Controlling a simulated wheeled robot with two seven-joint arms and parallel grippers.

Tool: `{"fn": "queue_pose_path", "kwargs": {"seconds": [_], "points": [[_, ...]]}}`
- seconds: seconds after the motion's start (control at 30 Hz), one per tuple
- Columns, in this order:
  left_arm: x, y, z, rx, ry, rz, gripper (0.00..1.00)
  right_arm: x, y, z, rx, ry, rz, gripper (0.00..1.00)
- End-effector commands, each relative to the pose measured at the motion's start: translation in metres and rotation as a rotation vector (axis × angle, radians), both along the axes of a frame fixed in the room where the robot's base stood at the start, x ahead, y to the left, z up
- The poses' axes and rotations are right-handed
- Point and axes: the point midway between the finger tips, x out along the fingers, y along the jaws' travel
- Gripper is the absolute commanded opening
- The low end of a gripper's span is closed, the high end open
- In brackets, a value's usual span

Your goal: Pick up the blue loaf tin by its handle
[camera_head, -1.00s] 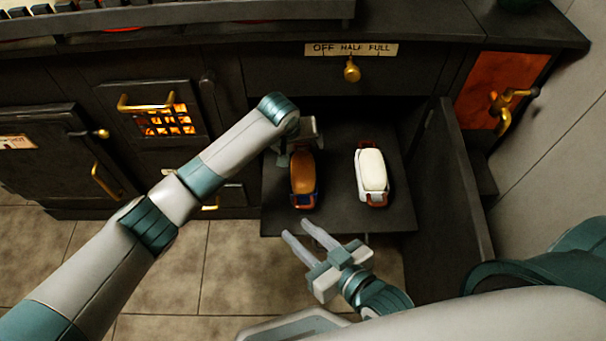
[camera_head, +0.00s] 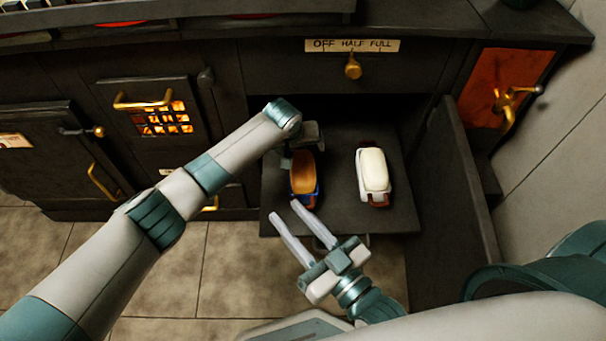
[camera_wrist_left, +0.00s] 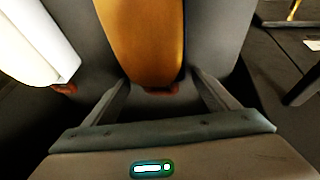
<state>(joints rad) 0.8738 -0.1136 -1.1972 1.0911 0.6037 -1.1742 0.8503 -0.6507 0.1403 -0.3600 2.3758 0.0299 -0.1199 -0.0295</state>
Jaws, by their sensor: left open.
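The blue loaf tin (camera_head: 317,192), with a golden-brown loaf in it, sits on the dark pull-out shelf (camera_head: 340,218). Its near end is partly covered by a right finger in the head view. My left gripper (camera_wrist_left: 160,82) is open at the tin's far end. In the left wrist view its fingers stand on either side of the tin's red-brown handle (camera_wrist_left: 160,91); whether they touch it I cannot tell. The left fingertips are mostly hidden in the head view. My right gripper (camera_head: 284,209) is open and empty in front of the tin's near end.
A white loaf tin (camera_head: 361,186) with a pale loaf and red-brown handles stands to the right on the shelf. An open dark door (camera_head: 460,190) bounds the right side. A glowing grate (camera_head: 163,120) is at left. Tiled floor (camera_head: 150,255) is clear in front.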

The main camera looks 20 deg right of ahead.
Motion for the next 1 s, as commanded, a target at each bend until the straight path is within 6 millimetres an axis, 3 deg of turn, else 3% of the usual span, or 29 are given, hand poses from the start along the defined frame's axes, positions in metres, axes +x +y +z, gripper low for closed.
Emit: {"fn": "queue_pose_path", "kwargs": {"seconds": [0.27,0.6,1.0], "points": [[0.0000,0.0000,0.0001,0.000,0.000,0.000,0.78,0.0001,-0.0001,0.0000,0.000,0.001,0.000,0.31],[0.0002,-0.0005,0.0012,-0.001,-0.001,0.000,0.00,0.0002,-0.0001,0.0004,0.001,0.000,-0.001,0.31],[-0.0003,-0.0005,0.0049,-0.001,0.000,0.001,0.00,0.0003,-0.0001,-0.0020,-0.005,0.017,0.001,0.31]]}}
